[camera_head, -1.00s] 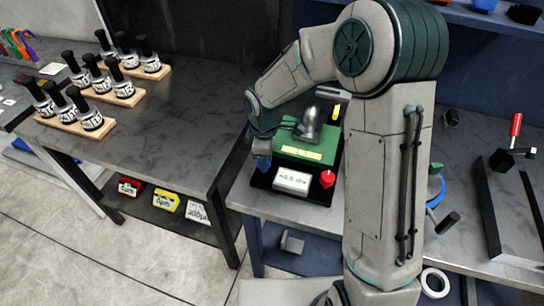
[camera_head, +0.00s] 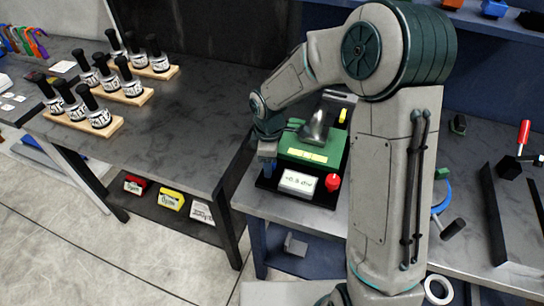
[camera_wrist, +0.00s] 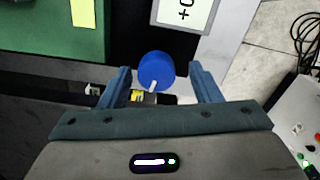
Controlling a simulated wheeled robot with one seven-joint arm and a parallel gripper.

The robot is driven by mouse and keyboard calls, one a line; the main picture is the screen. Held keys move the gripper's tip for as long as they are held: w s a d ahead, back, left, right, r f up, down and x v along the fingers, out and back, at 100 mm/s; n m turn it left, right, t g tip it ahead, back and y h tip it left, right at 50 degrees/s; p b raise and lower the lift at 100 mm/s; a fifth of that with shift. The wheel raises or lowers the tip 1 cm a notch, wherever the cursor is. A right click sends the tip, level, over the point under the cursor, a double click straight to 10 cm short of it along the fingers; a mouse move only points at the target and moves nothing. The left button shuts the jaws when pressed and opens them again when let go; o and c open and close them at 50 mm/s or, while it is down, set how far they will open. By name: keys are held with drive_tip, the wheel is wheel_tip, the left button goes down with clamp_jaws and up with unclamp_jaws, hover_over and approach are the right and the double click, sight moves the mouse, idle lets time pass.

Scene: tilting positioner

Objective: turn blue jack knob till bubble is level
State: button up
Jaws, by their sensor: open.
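The blue jack knob (camera_wrist: 155,72) shows in the wrist view with a pale mark at its lower edge. My gripper (camera_wrist: 160,76) is open, with one finger on each side of the knob and visible gaps between. In the head view my gripper (camera_head: 267,150) is over the front left corner of the positioner, and the knob is largely hidden there. The green tilting block (camera_head: 325,155) carries a grey metal part (camera_head: 316,127) and a yellow label. A white readout (camera_head: 298,182) stands in front; its figures are blurred. I cannot make out the bubble.
A red knob (camera_head: 333,182) is at the positioner's front right corner. A yellow piece (camera_head: 343,115) is at its back right. A black rail (camera_head: 497,215) lies on the right bench.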

wheel_tip(320, 180, up, 14)
drive_tip(key=b, duration=0.1)
drive_tip(key=shift+a, duration=0.2)
drive_tip(key=shift+s+d, duration=0.1)
